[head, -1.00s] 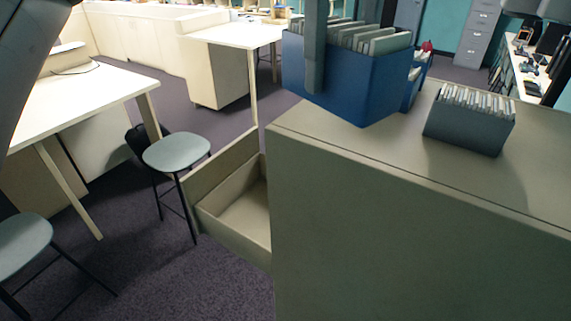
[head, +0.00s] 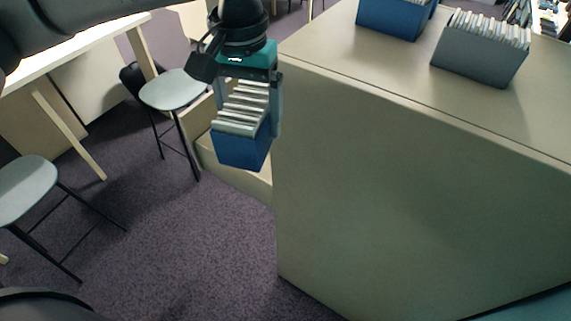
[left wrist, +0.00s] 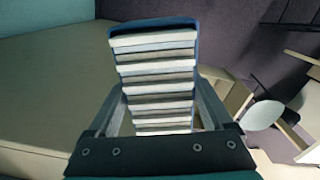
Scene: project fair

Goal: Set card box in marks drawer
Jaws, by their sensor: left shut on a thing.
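My left gripper (head: 246,112) is shut on a blue card box (head: 242,149) packed with upright white and grey cards. The box also shows in the left wrist view (left wrist: 154,75), between the two fingers. It hangs in the air beside the cabinet and overlaps the open drawer (head: 252,183) in the head view. The box and gripper hide much of the drawer's inside. I cannot tell exactly how high the box is above the drawer. My right gripper is not in view.
The cabinet (head: 400,170) stands right of the drawer. On its top are another blue card box (head: 392,18) and a grey card box (head: 480,50). A stool (head: 172,90) stands close to the drawer's left, with another stool (head: 25,190) and a white table (head: 75,47) further left.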

